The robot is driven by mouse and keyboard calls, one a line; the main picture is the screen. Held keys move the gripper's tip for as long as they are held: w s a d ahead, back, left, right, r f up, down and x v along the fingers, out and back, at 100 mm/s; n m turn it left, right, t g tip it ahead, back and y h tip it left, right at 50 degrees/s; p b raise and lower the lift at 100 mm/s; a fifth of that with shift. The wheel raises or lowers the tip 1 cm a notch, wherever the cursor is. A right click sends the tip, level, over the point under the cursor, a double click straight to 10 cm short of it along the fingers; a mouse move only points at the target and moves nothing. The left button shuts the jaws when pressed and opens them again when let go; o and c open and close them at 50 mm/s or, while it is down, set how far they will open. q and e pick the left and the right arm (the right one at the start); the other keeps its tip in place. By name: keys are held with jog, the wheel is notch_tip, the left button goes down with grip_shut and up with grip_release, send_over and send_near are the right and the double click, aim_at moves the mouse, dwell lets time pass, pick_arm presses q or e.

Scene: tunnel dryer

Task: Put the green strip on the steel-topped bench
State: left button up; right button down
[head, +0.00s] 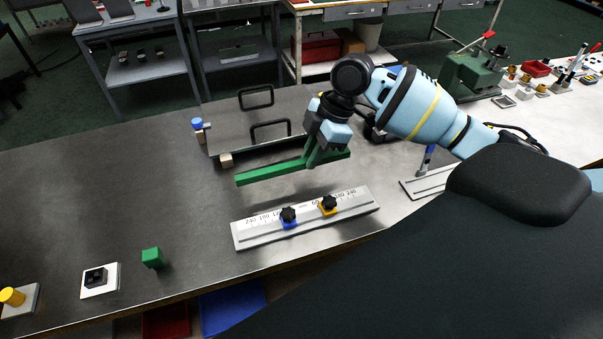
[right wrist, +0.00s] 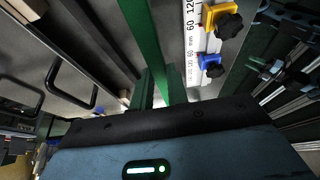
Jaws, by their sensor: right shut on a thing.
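The green strip (head: 270,174) is a long flat bar held in the air, roughly level, above the bench. My right gripper (head: 314,160) is shut on it, gripping it nearer its right end. In the right wrist view the strip (right wrist: 146,40) runs up and away from the jaws (right wrist: 158,88). The steel-topped bench (head: 100,200) is the wide dark grey top beneath it. My left gripper shows in neither view.
A white scale rail (head: 255,234) with blue and yellow knobbed stops lies just in front of the strip. Behind is a grey plate with two black handles (head: 256,97). A green cube (head: 152,257) stands at the front left. The bench's left middle is clear.

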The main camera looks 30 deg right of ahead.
aim_at(305, 188)
jog(key=shift+f, duration=3.7)
jog(key=shift+f, duration=0.1)
jog(key=c, duration=1.4)
grip_release()
jog(key=v, duration=1.2)
jog(key=shift+d, duration=0.1)
